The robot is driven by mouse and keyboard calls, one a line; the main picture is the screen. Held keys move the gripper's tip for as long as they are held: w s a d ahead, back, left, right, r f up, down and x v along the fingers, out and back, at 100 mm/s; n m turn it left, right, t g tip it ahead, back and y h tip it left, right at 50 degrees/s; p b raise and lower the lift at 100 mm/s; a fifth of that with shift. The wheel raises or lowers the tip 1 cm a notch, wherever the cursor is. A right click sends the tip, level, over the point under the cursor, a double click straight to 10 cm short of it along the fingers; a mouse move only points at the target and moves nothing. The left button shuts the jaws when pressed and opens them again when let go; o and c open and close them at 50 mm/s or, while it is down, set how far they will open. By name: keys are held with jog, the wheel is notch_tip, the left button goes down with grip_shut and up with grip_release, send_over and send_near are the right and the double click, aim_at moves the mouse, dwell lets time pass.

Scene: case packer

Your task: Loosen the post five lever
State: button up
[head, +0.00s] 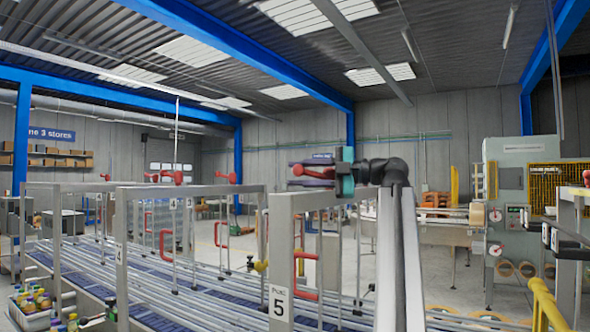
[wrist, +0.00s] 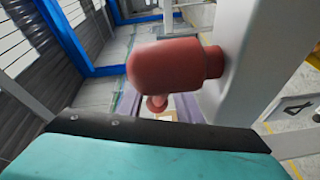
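The post marked 5 (head: 281,262) stands in front, its number plate low on its face. A red lever end (head: 312,173) shows at the top of this post, at my gripper (head: 298,172). In the wrist view a rounded red lever grip (wrist: 165,70) fills the middle, in front of a pale post (wrist: 262,55). The purple fingers of my gripper (wrist: 157,110) show beyond the teal and black gripper body, a gap between them. The red grip hides part of them. A smaller red knob (wrist: 157,101) shows in the gap. Contact is not clear.
The conveyor lanes (head: 150,265) run behind the posts, with rails and red handles. A crate of bottles (head: 35,310) is at the lower left. A grey machine (head: 508,240) and yellow railing (head: 545,303) are at right.

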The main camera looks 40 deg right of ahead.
jog(key=shift+w+a, duration=0.25)
jog(key=shift+w, duration=0.15)
grip_shut()
